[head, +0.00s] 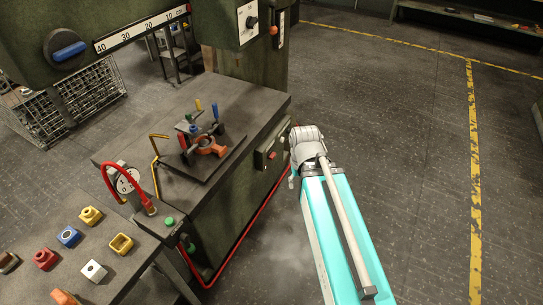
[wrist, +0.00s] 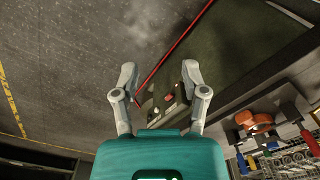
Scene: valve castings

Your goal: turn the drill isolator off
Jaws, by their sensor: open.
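A dark switch box (head: 263,155) with a small red switch (head: 272,155) is on the side of the green machine base, below the table edge. I take it for the drill isolator; no label is legible and its switch position is unclear. My gripper (head: 303,142) is just right of the box in the head view. In the wrist view my gripper (wrist: 158,75) is open and empty, its two fingers apart. The box (wrist: 160,104) and its red switch (wrist: 169,97) show between the fingers. I cannot tell how far they are from it.
A fixture with an orange casting (head: 212,146) and coloured handles stands on the machine table. A red cable (head: 240,240) runs low along the base. A bench (head: 110,225) with several coloured blocks and a gauge is at left. The floor to the right is open.

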